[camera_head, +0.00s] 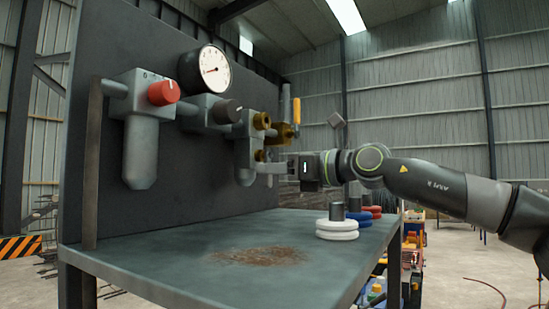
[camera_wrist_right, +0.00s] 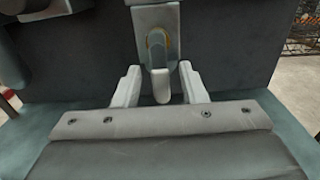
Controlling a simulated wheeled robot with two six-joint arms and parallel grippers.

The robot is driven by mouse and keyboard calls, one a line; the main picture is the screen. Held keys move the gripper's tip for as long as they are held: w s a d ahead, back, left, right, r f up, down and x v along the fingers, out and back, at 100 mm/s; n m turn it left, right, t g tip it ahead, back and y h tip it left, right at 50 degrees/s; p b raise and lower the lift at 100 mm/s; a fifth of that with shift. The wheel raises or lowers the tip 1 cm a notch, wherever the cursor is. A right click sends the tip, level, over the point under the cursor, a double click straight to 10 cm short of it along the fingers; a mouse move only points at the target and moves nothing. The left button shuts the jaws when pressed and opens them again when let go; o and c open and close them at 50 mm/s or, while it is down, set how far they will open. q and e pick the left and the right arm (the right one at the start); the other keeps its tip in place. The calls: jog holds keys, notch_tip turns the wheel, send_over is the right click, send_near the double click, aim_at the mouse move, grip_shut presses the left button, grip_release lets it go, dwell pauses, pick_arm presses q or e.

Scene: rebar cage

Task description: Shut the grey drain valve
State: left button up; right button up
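My right gripper (camera_wrist_right: 159,70) is open, with one finger on each side of the lever and a visible gap on both sides. In the head view my right gripper (camera_head: 272,168) reaches in from the right to the lower brass fitting (camera_head: 260,155) on the grey unit. The lever itself is hard to make out there, partly hidden by the gripper. My left gripper is not in view.
White rings (camera_head: 337,230) stand on the bench (camera_head: 180,250) below my right arm. The bench front is clear.

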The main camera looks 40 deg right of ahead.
jog(key=shift+w, duration=0.25)
grip_shut()
